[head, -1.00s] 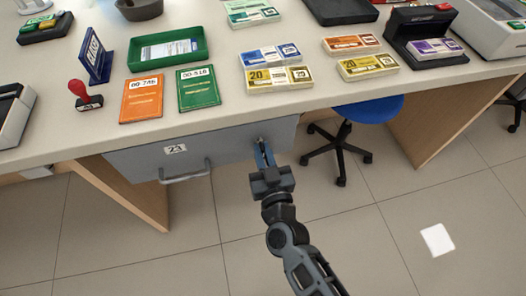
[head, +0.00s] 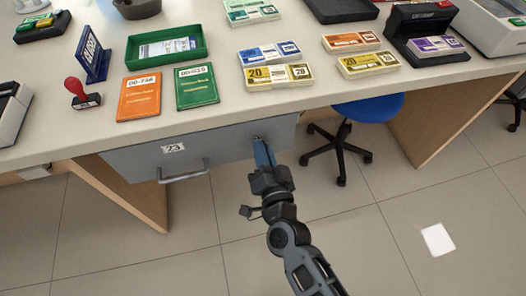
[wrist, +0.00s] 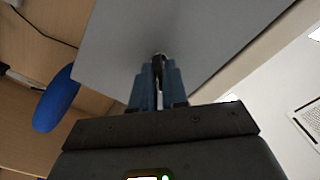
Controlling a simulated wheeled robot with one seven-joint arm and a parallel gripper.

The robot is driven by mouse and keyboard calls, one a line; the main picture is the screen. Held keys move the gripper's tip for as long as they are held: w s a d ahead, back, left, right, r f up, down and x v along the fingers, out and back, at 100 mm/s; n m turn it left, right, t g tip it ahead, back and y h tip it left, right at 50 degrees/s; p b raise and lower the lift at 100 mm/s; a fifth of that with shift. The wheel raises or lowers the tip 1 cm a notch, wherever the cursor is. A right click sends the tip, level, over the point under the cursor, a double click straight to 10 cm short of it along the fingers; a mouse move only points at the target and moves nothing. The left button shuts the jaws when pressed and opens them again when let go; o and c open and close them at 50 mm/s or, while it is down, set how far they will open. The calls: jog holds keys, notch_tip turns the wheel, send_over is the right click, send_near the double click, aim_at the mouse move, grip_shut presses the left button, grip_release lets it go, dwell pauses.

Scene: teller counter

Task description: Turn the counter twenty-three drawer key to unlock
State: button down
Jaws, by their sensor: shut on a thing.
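The grey drawer (head: 226,148) with the "23" label (head: 174,148) sits shut under the counter edge, its bar handle (head: 184,172) on the left part of its front. My gripper (head: 264,152) is at the right part of the drawer front, at the lock. In the wrist view, my gripper (wrist: 158,88) has its blue fingers closed around the small dark key (wrist: 158,62), which reaches to the grey drawer front (wrist: 185,30). The fingers hide most of the key, so I cannot tell its exact angle.
Orange and green books (head: 139,96), a green tray (head: 166,46), a red-handled stamp (head: 82,92) and several banknote bundles (head: 278,76) lie on the counter (head: 220,100). A blue stool (head: 366,108) stands under the counter to the right.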

jog(key=shift+d+f+m+b, duration=0.1)
jog(key=shift+m+b, duration=0.5)
jog(key=shift+m, duration=1.7)
jog(key=shift+f+m+b, duration=0.1)
jog(key=shift+m+b, duration=0.5)
jog(key=shift+m, duration=1.7)
jog(key=c, duration=1.2)
grip_release()
jog(key=shift+r, duration=0.1)
jog(key=shift+c, duration=0.2)
jog(key=v, duration=0.7)
jog(key=shift+s+b, duration=0.4)
jog(key=shift+d, duration=0.1)
